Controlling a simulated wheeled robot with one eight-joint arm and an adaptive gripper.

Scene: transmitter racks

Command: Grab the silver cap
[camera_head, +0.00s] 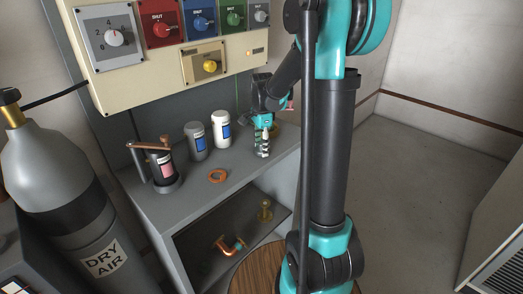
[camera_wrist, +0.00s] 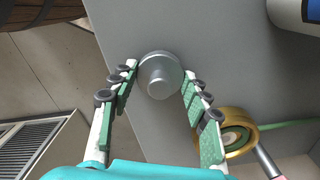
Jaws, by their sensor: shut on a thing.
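The silver cap (camera_wrist: 160,76) is round with a smaller raised knob, and sits between my fingertips in the wrist view. My gripper (camera_wrist: 158,82) has green-padded fingers closed around its sides. In the head view my gripper (camera_head: 263,146) points down at the right end of the grey cabinet top (camera_head: 205,190). There the fingers mostly hide the cap. I cannot tell whether the cap still touches the surface.
A brass-coloured ring-shaped piece (camera_wrist: 238,132) lies close to the right finger. A white jar (camera_head: 221,130), a grey jar (camera_head: 196,141), a copper ring (camera_head: 217,176) and a lever device (camera_head: 162,165) stand to the left. A control panel (camera_head: 165,45) hangs above.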

